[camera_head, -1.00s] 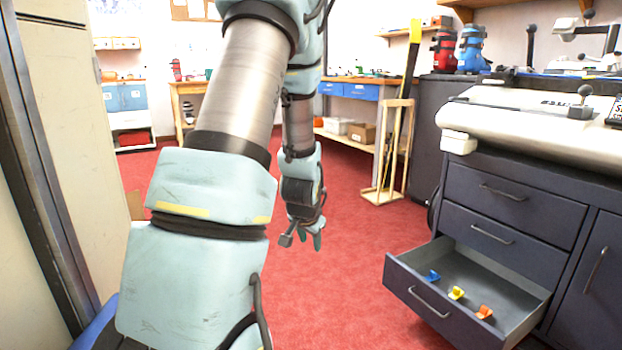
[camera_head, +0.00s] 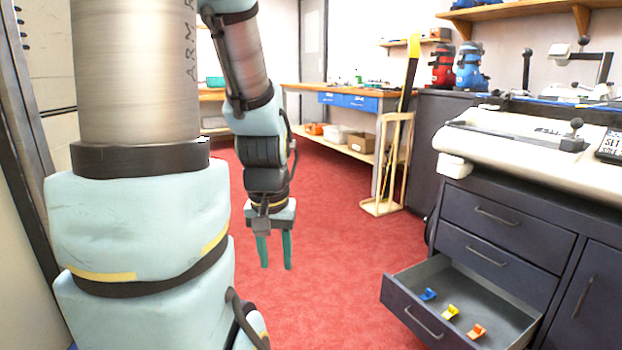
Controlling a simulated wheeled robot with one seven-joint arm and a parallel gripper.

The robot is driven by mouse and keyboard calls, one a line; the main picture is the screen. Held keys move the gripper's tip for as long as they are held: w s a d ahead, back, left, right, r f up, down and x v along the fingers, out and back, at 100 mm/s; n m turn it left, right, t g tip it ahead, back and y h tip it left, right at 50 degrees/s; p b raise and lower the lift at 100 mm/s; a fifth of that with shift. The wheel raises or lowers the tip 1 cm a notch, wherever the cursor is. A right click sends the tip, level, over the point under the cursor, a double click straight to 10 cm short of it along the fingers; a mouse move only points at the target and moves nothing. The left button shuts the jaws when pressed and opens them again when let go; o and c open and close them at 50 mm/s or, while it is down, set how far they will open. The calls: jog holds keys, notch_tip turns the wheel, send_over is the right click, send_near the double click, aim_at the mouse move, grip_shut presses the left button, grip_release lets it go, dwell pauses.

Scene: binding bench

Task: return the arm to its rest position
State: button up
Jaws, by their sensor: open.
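My gripper (camera_head: 275,252) hangs from my arm left of the picture's middle, over the red floor. Its two green fingers point down and stand apart, with nothing between them. The gripper is clear of the dark cabinet and its open drawer, which lie to its right. My arm's large pale-blue and metal links fill the left side of the view and hide what is behind them.
The open drawer (camera_head: 408,309) juts out and holds a blue clip (camera_head: 428,295), a yellow clip (camera_head: 451,312) and an orange clip (camera_head: 477,331). A pale wooden rack (camera_head: 380,206) stands at the back. The red floor (camera_head: 335,250) between is clear.

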notch_tip(320, 180, up, 29)
jog(key=p, duration=2.6)
jog(key=shift+p, duration=0.3)
